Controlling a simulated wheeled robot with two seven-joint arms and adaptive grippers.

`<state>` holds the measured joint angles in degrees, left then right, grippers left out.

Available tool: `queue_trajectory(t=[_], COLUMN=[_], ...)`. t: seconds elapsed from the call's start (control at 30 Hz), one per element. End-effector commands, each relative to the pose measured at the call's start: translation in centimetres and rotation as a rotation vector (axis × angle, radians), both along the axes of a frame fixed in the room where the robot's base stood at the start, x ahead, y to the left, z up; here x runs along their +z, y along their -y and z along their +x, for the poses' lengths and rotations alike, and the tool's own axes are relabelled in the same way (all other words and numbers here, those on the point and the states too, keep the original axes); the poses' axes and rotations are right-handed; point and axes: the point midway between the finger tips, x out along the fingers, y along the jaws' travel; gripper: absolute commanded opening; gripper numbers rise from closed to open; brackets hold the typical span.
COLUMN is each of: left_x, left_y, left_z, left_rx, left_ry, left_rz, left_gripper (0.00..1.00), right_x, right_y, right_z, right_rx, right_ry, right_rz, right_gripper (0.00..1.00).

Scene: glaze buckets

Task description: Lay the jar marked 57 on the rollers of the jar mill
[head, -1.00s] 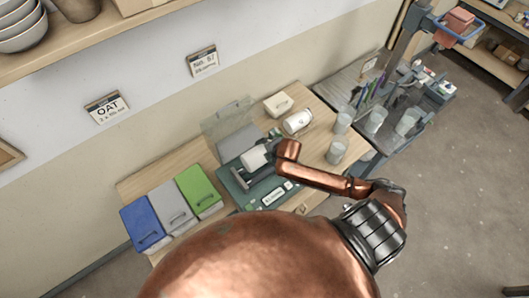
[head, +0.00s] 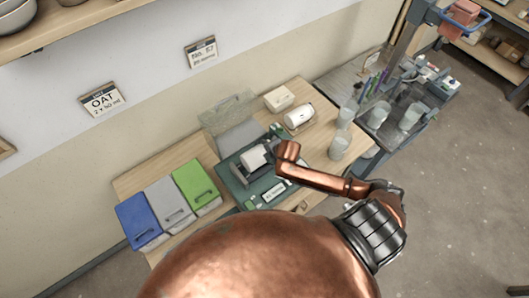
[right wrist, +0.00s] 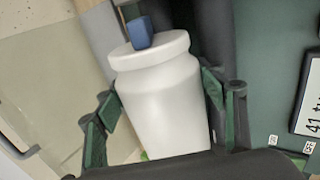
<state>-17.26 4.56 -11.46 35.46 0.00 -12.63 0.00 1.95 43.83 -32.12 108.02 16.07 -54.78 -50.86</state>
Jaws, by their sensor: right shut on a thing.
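My right gripper (head: 270,150) is shut on a white jar (head: 254,158) over the jar mill, a dark green machine (head: 237,187) on the wooden table. In the right wrist view the jar (right wrist: 160,100) fills the middle, between the green-padded fingers (right wrist: 163,100). It has a wide white lid with a blue block-shaped knob (right wrist: 140,32) on it. No number on the jar shows. I cannot tell whether the jar touches the rollers, which are mostly hidden by the jar and gripper. Another white jar (head: 298,116) lies on its side farther back. My left gripper is not in view.
Blue (head: 139,218), grey (head: 170,202) and green (head: 197,185) lidded bins stand left of the mill. A pale box (head: 279,99) is behind it. Clear beakers (head: 339,148) stand to the right, near a cluttered cart (head: 400,110).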

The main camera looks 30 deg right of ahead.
Motion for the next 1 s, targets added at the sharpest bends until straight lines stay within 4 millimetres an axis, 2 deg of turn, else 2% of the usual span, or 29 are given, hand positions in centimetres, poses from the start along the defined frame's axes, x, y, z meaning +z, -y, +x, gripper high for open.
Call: queue_trajectory(t=[0.03, 0.43, 0.47, 0.77, 1.0], left_x=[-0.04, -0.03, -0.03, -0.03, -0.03], left_y=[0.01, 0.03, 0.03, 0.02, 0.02], left_z=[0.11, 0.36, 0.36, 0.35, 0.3], left_rx=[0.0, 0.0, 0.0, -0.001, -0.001], left_ry=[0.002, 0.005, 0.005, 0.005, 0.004], left_rz=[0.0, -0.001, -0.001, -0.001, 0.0], left_gripper=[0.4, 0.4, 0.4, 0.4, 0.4], right_x=[-0.86, -1.32, -1.33, -1.1, -0.89], right_y=[-0.07, 0.01, 0.01, -0.07, -0.09], right_z=[-0.7, -1.06, -1.06, -0.82, -0.64], right_rx=[-0.002, -0.006, -0.006, -0.003, -0.001], right_ry=[-0.019, -0.03, -0.03, -0.024, -0.019], right_rz=[0.002, 0.001, 0.001, 0.002, 0.002], right_gripper=[0.25, 0.26, 0.65, 0.85, 0.85])
